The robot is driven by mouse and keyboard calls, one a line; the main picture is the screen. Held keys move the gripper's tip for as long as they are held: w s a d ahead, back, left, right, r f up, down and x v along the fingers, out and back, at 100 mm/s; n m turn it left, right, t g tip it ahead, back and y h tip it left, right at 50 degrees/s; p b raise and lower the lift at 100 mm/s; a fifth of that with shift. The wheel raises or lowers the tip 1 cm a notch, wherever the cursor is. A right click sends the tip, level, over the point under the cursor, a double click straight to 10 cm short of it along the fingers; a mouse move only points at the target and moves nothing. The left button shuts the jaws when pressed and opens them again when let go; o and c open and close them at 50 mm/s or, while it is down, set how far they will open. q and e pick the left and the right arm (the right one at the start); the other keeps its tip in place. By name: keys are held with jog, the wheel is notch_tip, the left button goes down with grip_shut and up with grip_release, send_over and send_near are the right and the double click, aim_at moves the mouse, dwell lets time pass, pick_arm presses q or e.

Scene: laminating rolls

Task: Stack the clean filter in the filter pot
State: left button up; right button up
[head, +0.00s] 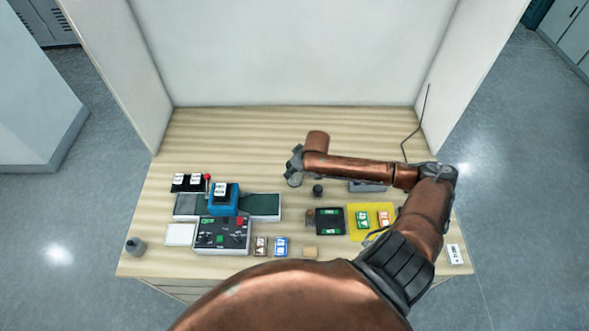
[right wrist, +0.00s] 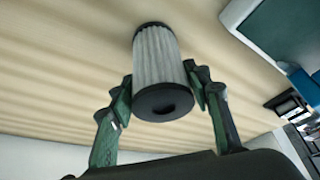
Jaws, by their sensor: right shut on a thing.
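My right gripper (head: 294,165) reaches in from the right over the back middle of the table. In the right wrist view its two green-padded fingers (right wrist: 160,100) are shut on the clean filter (right wrist: 158,60), a pale pleated cylinder with black end caps, lying between them. In the head view a small greyish round thing (head: 294,181) shows just under the gripper; I cannot tell whether it is the filter or a pot. A grey pot-like container (head: 137,246) stands at the table's front left corner; I cannot tell if it is the filter pot. My left gripper is not in view.
A blue-and-black machine (head: 222,200) with a control box (head: 222,236) stands left of centre. A dark small cylinder (head: 317,190) stands right of the gripper. A black tray (head: 330,221) and yellow mat (head: 371,236) lie in front. The back strip of table is clear.

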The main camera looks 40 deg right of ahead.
jog(key=o, duration=0.8)
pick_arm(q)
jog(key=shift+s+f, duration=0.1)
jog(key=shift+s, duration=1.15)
pick_arm(e)
jog(key=o, duration=0.5)
jog(key=shift+c, duration=0.2)
